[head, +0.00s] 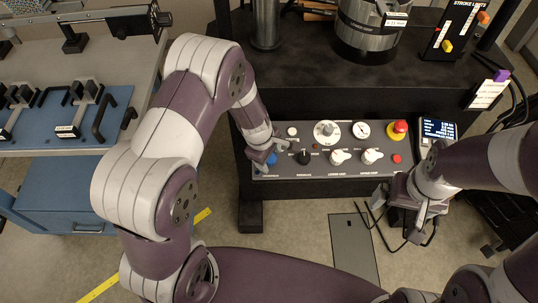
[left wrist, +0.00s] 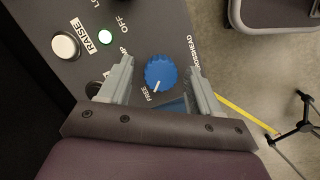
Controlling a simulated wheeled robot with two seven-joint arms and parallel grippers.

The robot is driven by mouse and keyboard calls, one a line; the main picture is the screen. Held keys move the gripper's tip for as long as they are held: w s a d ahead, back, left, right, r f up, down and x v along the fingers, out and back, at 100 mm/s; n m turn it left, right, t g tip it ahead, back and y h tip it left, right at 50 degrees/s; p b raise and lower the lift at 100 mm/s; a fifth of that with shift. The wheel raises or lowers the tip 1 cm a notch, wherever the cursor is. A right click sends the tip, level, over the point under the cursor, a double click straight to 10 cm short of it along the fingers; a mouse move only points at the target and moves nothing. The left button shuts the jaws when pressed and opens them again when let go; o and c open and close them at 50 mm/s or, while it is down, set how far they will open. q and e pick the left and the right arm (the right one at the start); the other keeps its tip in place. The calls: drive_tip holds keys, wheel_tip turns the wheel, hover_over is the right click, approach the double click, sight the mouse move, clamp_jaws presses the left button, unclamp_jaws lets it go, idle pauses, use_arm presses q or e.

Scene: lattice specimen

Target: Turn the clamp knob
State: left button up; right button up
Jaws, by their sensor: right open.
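The blue clamp knob (left wrist: 161,72) sits on the grey control panel (left wrist: 90,20), with a white pointer line aimed down-left toward the word FREE. In the head view, the knob (head: 272,159) shows only partly beside my left gripper (head: 265,152). In the left wrist view, my left gripper (left wrist: 160,66) is open, with one finger on each side of the knob and gaps between. How far the fingertips are above the panel is unclear. My right gripper (head: 402,208) is open and empty, low in front of the panel's right side.
A blue tray (head: 120,100) with fixtures is on the left table.

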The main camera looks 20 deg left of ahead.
use_arm(q)
drive_tip(key=p+v, duration=0.3)
drive_tip(key=v, duration=0.9)
drive_tip(key=shift+s+r, duration=0.15)
drive_tip(key=shift+r, duration=0.15)
